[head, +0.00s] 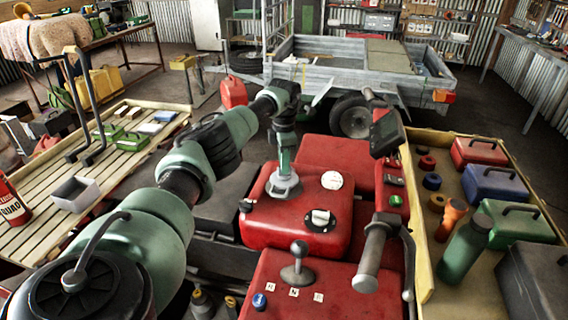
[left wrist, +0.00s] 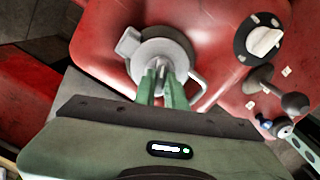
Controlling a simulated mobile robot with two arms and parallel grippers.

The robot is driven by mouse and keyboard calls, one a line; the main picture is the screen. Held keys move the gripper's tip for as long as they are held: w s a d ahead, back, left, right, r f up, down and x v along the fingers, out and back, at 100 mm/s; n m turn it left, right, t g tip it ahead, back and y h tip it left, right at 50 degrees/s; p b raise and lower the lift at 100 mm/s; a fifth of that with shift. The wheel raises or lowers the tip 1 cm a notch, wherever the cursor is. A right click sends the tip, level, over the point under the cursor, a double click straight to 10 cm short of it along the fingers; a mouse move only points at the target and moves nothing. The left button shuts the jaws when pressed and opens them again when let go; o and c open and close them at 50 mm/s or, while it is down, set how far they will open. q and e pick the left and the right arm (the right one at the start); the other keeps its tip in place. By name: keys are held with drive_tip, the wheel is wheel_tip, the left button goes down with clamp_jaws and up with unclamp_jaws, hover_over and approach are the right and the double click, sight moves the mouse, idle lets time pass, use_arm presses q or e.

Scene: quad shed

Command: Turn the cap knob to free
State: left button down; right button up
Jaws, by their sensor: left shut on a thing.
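The grey cap knob (head: 284,188) sits on top of the red quad body (head: 258,222), left of a white round cap (head: 332,180). My left gripper (head: 284,170) points down onto it, with its green fingers shut on its upright middle part. In the left wrist view the fingers (left wrist: 163,88) meet at the middle of the cap knob (left wrist: 160,48), which has a tab on one side and a loop on the other. The fingers hide part of its middle. I cannot read any marking on it. My right gripper is not in view.
A white knob on a black dial (head: 320,217) and a ball-topped shift lever (head: 298,262) stand close by. A handlebar grip (head: 370,258) rises at the right. A wooden tray (head: 424,265) holds cases and a green bottle (head: 464,250). A slatted bench (head: 40,232) lies left.

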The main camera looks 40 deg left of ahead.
use_arm(q)
drive_tip(key=n+p, duration=0.1)
drive_tip(key=n, duration=0.5)
drive_tip(key=shift+r+n, duration=0.1)
drive_tip(key=shift+n, duration=0.2)
drive_tip(key=n+p, duration=0.1)
drive_tip(key=n, duration=0.5)
idle(0.4)
drive_tip(key=c, duration=1.5)
unclamp_jaws()
drive_tip(key=shift+o, duration=0.2)
wheel_tip(320, 180, up, 6)
drive_tip(key=shift+w+r+b, duration=0.1)
drive_tip(key=shift+r+b, duration=0.1)
drive_tip(key=shift+b, duration=0.7)
drive_tip(key=shift+r, duration=0.6)
